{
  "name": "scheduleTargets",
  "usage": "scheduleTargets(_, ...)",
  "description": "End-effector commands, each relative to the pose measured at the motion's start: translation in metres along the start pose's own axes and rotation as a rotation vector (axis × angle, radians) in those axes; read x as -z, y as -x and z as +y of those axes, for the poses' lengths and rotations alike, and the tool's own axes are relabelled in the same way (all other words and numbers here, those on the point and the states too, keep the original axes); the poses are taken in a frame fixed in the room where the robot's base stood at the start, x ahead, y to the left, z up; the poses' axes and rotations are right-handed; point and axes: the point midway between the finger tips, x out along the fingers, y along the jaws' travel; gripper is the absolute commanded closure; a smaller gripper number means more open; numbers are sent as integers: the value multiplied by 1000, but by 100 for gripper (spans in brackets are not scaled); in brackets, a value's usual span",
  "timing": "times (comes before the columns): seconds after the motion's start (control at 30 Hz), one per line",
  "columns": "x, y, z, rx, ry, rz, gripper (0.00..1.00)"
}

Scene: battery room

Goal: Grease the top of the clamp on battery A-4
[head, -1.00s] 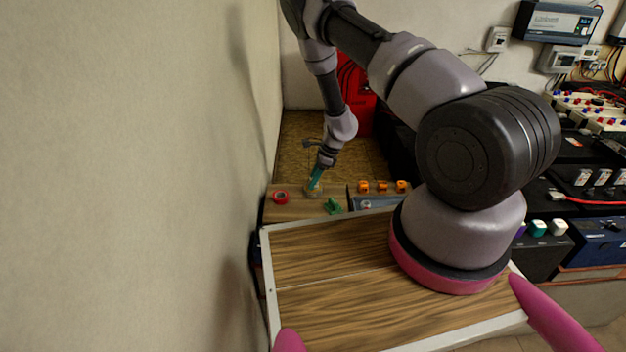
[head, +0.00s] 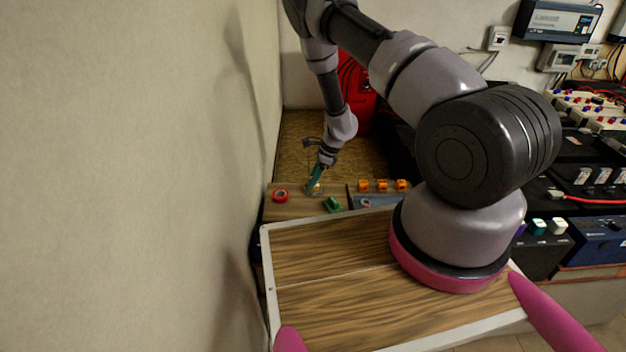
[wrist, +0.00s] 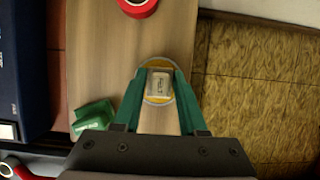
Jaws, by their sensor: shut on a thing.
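My gripper (head: 315,184) is low over the wooden shelf at the far left. In the wrist view its green fingers (wrist: 160,88) are shut on the sides of a small pale block (wrist: 159,84) with unreadable print. The block stands over a round grey-rimmed dish with a yellow inside (wrist: 150,66); whether it touches the dish I cannot tell. Black batteries (head: 580,150) stand at the right of the head view. I cannot read which is A-4 or make out its clamp.
A red tape roll (head: 281,196) and a green object (head: 333,204) lie on the shelf (head: 292,209) near my gripper. Several orange pieces (head: 382,185) stand to the right. The left wall is close.

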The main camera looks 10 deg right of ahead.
Motion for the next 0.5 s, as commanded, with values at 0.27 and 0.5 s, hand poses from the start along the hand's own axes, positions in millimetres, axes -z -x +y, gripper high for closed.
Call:
scheduleTargets(0.27,-2,3,1,-2,0,1,100)
scheduleTargets(0.5,-9,22,1,-1,0,0,100)
